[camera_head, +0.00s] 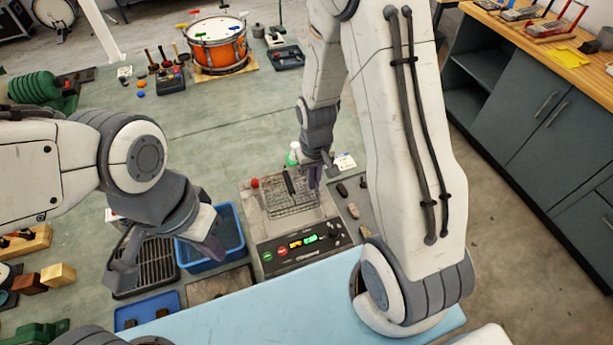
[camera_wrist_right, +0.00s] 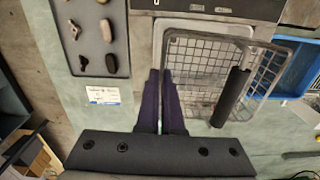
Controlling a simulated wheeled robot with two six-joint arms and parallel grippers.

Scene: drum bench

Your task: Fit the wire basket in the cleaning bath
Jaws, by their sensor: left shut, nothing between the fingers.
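The wire basket (camera_head: 283,209) with a black grip bar is at the opening of the grey cleaning bath (camera_head: 268,237). In the right wrist view the basket (camera_wrist_right: 203,54) looks slightly skewed to the bath (camera_wrist_right: 143,45); I cannot tell how deep it sits. My right gripper (camera_head: 316,178) is at the bath's far right side. Its dark purple fingers (camera_wrist_right: 162,85) are close together on the basket's left rim in the wrist view. My left gripper (camera_head: 212,248) is shut and empty above the blue bin (camera_head: 230,222).
A black rack (camera_head: 150,270) lies left of the bin. A grey tray of small parts (camera_wrist_right: 95,35) is beside the bath. A red knob (camera_head: 254,183) stands on the bath's top. An orange drum (camera_head: 217,50) is at the back. Green mat at the middle left is clear.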

